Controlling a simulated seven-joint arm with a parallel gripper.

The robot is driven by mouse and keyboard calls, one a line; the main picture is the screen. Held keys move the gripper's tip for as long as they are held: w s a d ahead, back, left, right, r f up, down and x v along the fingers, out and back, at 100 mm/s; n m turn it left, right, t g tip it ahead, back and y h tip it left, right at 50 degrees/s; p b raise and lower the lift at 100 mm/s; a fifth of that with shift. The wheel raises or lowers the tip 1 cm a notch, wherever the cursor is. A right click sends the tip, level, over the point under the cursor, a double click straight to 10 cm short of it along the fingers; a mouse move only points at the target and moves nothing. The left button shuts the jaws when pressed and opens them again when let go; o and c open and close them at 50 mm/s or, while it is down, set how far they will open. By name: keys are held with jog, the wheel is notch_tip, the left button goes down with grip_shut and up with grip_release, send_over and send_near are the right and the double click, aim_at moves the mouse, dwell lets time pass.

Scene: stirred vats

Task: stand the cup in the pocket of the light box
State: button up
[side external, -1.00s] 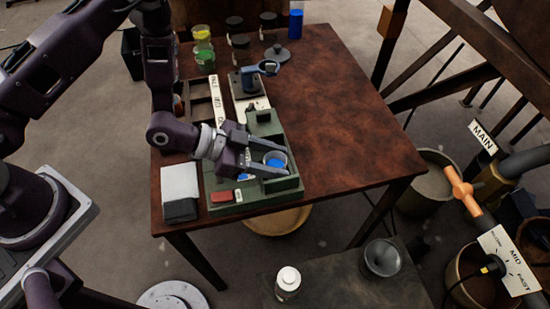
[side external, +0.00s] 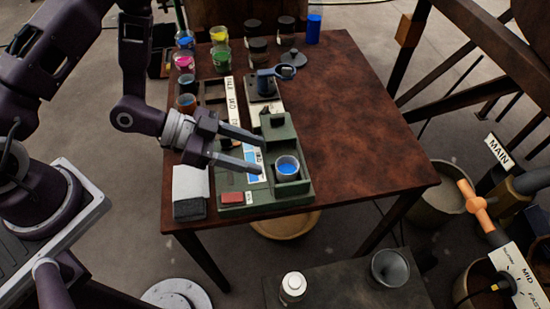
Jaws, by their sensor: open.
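The cup (side external: 288,168) is a small clear vessel with blue contents. It stands upright in the pocket at the right part of the light box (side external: 238,206), a green box with a raised block at its back. My gripper (side external: 260,154) is open and empty. Its two fingers point right, over the box, and their tips lie just left of the cup, apart from it as far as this view shows. The cup's base is hidden by the pocket wall.
A red button (side external: 232,198) is at the box's front left. A white cloth (side external: 190,182) on a dark block lies left of it. A blue-handled clamp or lens (side external: 277,72) stands behind. Several coloured jars and dark-lidded pots crowd the back left. The table's right half (side external: 360,120) is clear.

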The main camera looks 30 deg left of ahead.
jog(key=shift+v, duration=1.05)
jog(key=shift+s+a+r, duration=0.25)
jog(key=shift+a, duration=0.15)
jog(key=w+a+r+n+t+y, duration=0.2)
jog(key=w+a+r+n+y, duration=0.3)
jog(key=a+r+y, duration=0.55)
jog(key=s+a+r+n+g, duration=0.1)
jog(key=s+a+r+n, duration=0.25)
jog(key=s+r, duration=0.45)
jog(key=s+d+r+n+g, duration=0.1)
jog(key=s+r, duration=0.1)
jog(key=s, duration=0.4)
jog(key=s+d+r+n+g, duration=0.1)
jog(key=s+r, duration=0.1)
jog(key=s, duration=0.4)
jog(key=shift+d+n, duration=0.35)
